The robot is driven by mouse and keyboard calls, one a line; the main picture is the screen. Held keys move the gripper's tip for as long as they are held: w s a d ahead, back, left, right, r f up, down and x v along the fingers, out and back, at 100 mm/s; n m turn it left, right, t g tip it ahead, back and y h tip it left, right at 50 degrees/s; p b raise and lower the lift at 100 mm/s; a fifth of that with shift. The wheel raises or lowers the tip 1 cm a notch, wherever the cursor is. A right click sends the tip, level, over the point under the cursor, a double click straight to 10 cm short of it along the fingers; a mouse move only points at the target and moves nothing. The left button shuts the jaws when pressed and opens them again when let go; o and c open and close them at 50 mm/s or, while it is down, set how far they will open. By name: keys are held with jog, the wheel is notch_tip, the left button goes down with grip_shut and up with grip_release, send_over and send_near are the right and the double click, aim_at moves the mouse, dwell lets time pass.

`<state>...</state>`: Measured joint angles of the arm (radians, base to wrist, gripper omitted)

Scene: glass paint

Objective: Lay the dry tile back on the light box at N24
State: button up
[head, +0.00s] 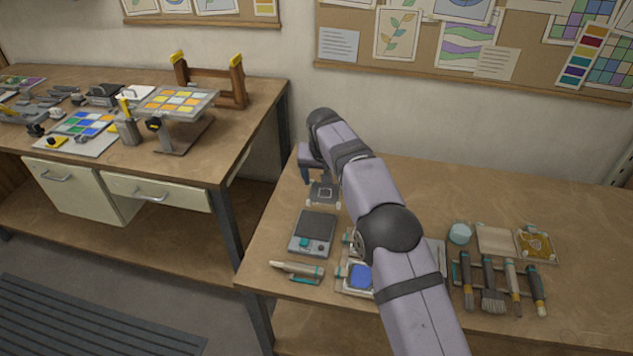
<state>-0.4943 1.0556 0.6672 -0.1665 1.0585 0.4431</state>
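My arm reaches over the right-hand table and bends down at its far end. My gripper (322,197) is small and dark there, close above the table behind a grey device. Its fingers are too small to tell open from shut, and no held tile can be made out. A tilted panel (205,104) with yellow, orange and pale tiles stands on the left table. A flat white board (95,148) with blue, green and white tiles lies in front of it. I cannot tell which is the light box, cannot read N24, and cannot identify the dry tile.
The grey device (317,224) with a teal knob, a pen-like tool (298,267) and a blue pad (361,276), partly behind my arm, lie on the right table (590,210). Brushes (490,285), a beige pad (496,238) and an amber square (537,243) lie to the right.

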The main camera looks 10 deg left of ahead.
jog(key=w+d+r+m+p, duration=0.1)
jog(key=w+d+r+p, duration=0.15)
jog(key=d, duration=0.35)
jog(key=w+d+r+m+p, duration=0.1)
jog(key=d+r+p, duration=0.1)
jog(key=d+r, duration=0.25)
jog(key=s+d+m+h+p, duration=0.15)
jog(key=d+p, duration=0.25)
jog(key=d, duration=0.8)
jog(key=s+d+f+m+p, duration=0.2)
jog(key=s+d+f+p, duration=0.1)
jog(key=s+d+f, duration=0.3)
jog(key=s+f, duration=0.1)
jog(key=f, duration=0.1)
jog(key=s+f+n, duration=0.1)
jog(key=s+f, duration=0.1)
jog(key=f, duration=0.1)
jog(key=s+f+n, duration=0.1)
jog(key=s+f, duration=0.1)
jog(key=shift+d+f+n+y, duration=0.15)
jog(key=shift+f+n+y, duration=0.1)
jog(key=shift+n+y, duration=0.3)
jog(key=shift+n, duration=0.5)
jog(key=shift+w+r, duration=0.2)
jog(key=shift+w, duration=0.5)
jog(key=shift+w+r, duration=0.2)
jog(key=shift+w, duration=0.45)
jog(key=shift+w+r, duration=0.2)
jog(key=shift+w, duration=0.5)
jog(key=shift+f, duration=0.1)
